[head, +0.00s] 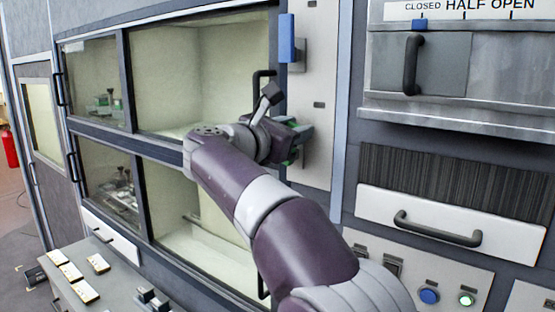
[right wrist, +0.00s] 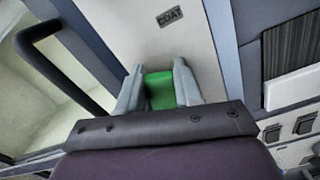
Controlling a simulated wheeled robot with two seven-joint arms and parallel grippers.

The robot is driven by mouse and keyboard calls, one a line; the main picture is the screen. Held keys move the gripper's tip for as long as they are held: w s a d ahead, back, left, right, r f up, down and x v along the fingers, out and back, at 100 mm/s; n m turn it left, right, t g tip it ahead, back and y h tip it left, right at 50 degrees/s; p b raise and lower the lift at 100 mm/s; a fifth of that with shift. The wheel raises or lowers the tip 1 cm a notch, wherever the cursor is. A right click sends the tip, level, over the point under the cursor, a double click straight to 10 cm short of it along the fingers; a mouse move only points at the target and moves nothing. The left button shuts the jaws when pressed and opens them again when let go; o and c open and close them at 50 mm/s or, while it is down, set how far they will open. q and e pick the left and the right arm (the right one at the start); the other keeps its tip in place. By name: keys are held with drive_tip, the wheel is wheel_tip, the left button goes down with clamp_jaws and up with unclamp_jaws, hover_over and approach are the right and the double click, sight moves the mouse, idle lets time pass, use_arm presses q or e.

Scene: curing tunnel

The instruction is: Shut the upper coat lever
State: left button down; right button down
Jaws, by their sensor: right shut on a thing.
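My right gripper (head: 290,142) is at the pale vertical panel in the middle of the head view. In the right wrist view its two grey fingers (right wrist: 158,80) are closed on the sides of a green lever handle (right wrist: 160,92). A label reading COAT (right wrist: 170,17) is on the panel beyond it. In the head view my arm and gripper hide most of the green lever; only bits of green show. A blue lever (head: 287,38) stands upright higher on the same panel, apart from the gripper. My left gripper is not in view.
Glass-fronted chambers (head: 185,75) are to the left, with a black door handle (right wrist: 38,40) near the gripper. To the right are a metal hatch with a dark handle (head: 411,65), a drawer (head: 470,222) and buttons (head: 429,296). A console (head: 110,275) is at lower left.

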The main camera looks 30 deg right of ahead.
sight(322, 159)
drive_tip(key=s+f+m+b, duration=0.1)
drive_tip(key=m+b, duration=0.2)
drive_tip(key=b, duration=0.1)
drive_tip(key=s+d+f+m+b, duration=0.1)
drive_tip(key=m+b, duration=0.2)
drive_tip(key=b, duration=0.1)
drive_tip(key=s+f+m+b, duration=0.1)
drive_tip(key=m+b, duration=0.2)
drive_tip(key=b, duration=0.1)
drive_tip(key=shift+s+d+f+b, duration=0.15)
drive_tip(key=shift+d+f+b, duration=0.05)
drive_tip(key=shift+f+b, duration=0.15)
drive_tip(key=m+b, duration=0.1)
drive_tip(key=f+m+b, duration=0.1)
drive_tip(key=m, duration=0.1)
drive_tip(key=shift+s+d+f, duration=0.1)
drive_tip(key=shift+s+f, duration=0.05)
drive_tip(key=shift+s, duration=0.05)
drive_tip(key=shift+f+m+b, duration=0.25)
drive_tip(key=shift+m+b, duration=0.2)
drive_tip(key=shift+m, duration=0.25)
drive_tip(key=shift+f+m+b, duration=0.2)
drive_tip(key=shift+m+b, duration=0.2)
drive_tip(key=shift+m, duration=0.3)
drive_tip(key=c, duration=0.8)
unclamp_jaws()
drive_tip(key=shift+s, duration=0.1)
drive_tip(key=shift+c, duration=0.2)
